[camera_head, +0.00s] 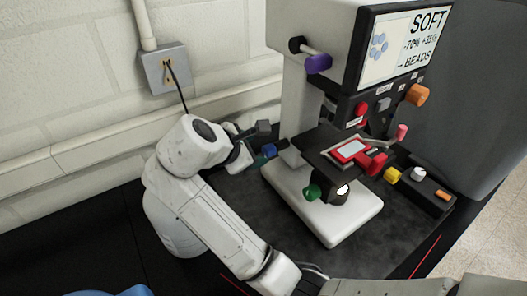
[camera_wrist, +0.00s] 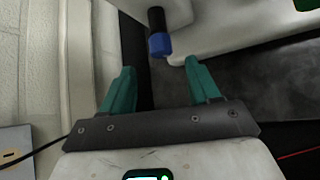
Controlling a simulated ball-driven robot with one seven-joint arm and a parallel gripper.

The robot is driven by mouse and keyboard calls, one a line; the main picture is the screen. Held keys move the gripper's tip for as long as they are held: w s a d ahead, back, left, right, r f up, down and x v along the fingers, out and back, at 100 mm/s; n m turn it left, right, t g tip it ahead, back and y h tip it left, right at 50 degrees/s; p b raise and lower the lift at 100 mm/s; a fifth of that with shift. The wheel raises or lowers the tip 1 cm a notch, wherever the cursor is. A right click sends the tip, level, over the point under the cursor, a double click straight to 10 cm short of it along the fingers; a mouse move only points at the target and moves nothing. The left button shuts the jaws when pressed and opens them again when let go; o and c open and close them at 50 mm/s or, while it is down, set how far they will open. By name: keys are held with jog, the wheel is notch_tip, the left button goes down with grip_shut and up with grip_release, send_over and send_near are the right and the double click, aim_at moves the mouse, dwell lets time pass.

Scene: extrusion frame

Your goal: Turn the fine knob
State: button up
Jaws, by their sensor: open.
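A blue knob (camera_wrist: 160,44) on a black shaft stands out from the white machine and lies just beyond my fingertips, roughly between them. It also shows in the head view (camera_head: 269,150), at the left side of the machine. No readable label marks it as the fine knob. My gripper (camera_wrist: 160,66) has two teal fingers, apart and empty, and does not appear to touch the knob. In the head view my gripper (camera_head: 262,143) is small and partly hidden by its own links. The machine (camera_head: 340,215) also carries purple (camera_head: 318,63), green (camera_head: 312,192) and orange (camera_head: 417,95) knobs.
Red (camera_head: 376,163) and yellow (camera_head: 391,174) controls crowd the machine's right side. A wall outlet (camera_head: 165,68) with a hanging cable is behind my arm. The pale wall runs close along the left. The dark mat (camera_head: 260,195) left of the machine's base is clear.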

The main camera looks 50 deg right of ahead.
aim_at(266, 152)
jog(key=x, duration=0.6)
jog(key=shift+d+f+p, duration=0.3)
jog(key=shift+p, duration=0.1)
jog(key=shift+c, duration=0.2)
jog(key=c, duration=1)
jog(key=shift+s+f+m+t+h, duration=0.1)
jog(key=shift+s+m+t+h, duration=0.1)
jog(key=shift+m+t, duration=0.25)
jog(key=shift+s+f+m+t+h, duration=0.1)
jog(key=shift+m+t+h, duration=0.15)
jog(key=shift+t, duration=0.3)
jog(key=shift+w+r, duration=0.1)
jog(key=o, duration=1)
jog(key=shift+o, duration=0.2)
jog(key=shift+a, duration=0.15)
